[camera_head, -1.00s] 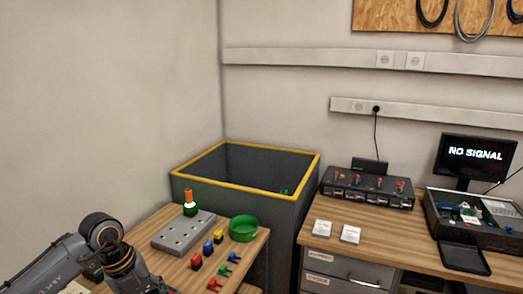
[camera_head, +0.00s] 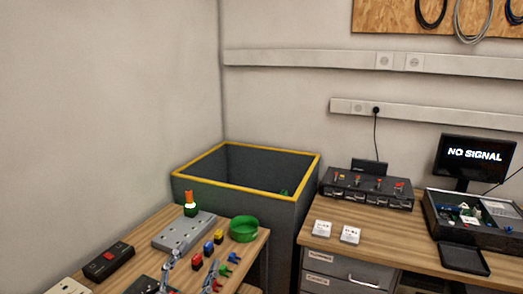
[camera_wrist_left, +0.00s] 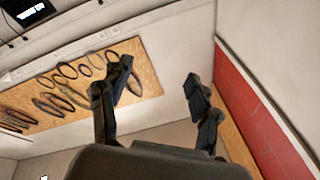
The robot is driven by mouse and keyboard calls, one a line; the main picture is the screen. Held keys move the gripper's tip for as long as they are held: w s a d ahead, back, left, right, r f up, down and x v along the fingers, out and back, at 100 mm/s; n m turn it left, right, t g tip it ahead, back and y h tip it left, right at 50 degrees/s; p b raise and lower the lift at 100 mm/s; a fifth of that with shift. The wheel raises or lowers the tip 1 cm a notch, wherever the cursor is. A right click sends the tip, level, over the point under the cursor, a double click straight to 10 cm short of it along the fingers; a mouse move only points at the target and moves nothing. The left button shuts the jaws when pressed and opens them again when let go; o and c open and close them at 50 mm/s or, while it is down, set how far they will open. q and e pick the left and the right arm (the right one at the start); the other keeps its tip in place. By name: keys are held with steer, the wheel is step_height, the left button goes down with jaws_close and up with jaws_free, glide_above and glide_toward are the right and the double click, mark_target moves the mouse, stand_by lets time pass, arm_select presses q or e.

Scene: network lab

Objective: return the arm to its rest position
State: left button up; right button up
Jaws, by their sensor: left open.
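My left gripper (camera_head: 192,266) shows at the bottom edge of the head view, with its two fingers pointing up in front of the left table (camera_head: 130,274). Its arm is out of the picture there. In the left wrist view the gripper (camera_wrist_left: 158,75) has its fingers spread apart with nothing between them. Behind them are a wall, a pegboard with cables (camera_wrist_left: 75,90) and a red panel (camera_wrist_left: 262,115). My right gripper is not in view.
The left table holds a grey socket block (camera_head: 184,232), a black switch box (camera_head: 108,262), a green ring (camera_head: 244,229) and several small coloured connectors. A dark bin with a yellow rim (camera_head: 247,187) stands behind. The right desk holds electronics and a monitor (camera_head: 475,154).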

arm_select(q)
steer(key=s+a+f+n+g+y, duration=0.3)
steer(key=s+a+f+n+y, duration=0.1)
steer(key=f, duration=0.4)
steer(key=s+a+f+n+g+y, duration=0.3)
steer(key=a+f+n+g, duration=0.1)
steer(key=f, duration=0.3)
steer(key=s+d+f+g+h, duration=0.1)
steer(key=s+f+g, duration=0.45)
steer(key=s, duration=0.45)
steer(key=s+f+g, duration=0.4)
steer(key=s+f, duration=0.3)
steer(key=s, duration=0.4)
step_height(320, 180, down, 25)
steer(key=g, duration=0.2)
steer(key=s+a+f, duration=0.3)
steer(key=s+f, duration=1.3)
steer(key=s, duration=0.1)
steer(key=shift+s+f+g, duration=0.3)
steer(key=shift+f+g, duration=0.05)
steer(key=shift+f, duration=0.05)
